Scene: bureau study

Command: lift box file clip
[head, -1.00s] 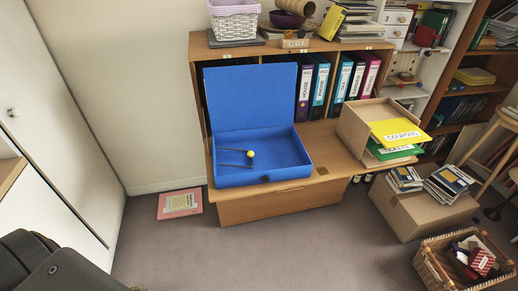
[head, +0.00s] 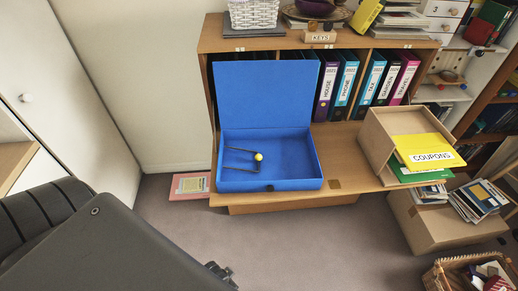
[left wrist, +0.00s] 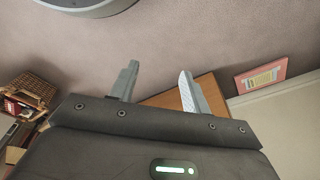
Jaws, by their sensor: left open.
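A blue box file (head: 268,184) stands open on the wooden bureau's lowered shelf, its lid (head: 265,95) raised at the back. Inside it, toward the left, is a dark wire clip (head: 240,150) with a yellow ball (head: 259,157) on it. The clip looks down against the file's floor. My left gripper (left wrist: 160,80) is open and empty in the left wrist view, with its two fingers apart above the carpet and the bureau's edge. In the head view, part of my left gripper (head: 222,272) shows low in front of the bureau, well short of the box file. My right gripper is not in view.
A tilted cardboard box (head: 385,140) with yellow and green folders stands right of the box file. Another carton (head: 440,225) and a wicker basket (head: 440,275) are on the floor at right. A pink framed picture (head: 190,186) lies left of the bureau. The carpet in front is clear.

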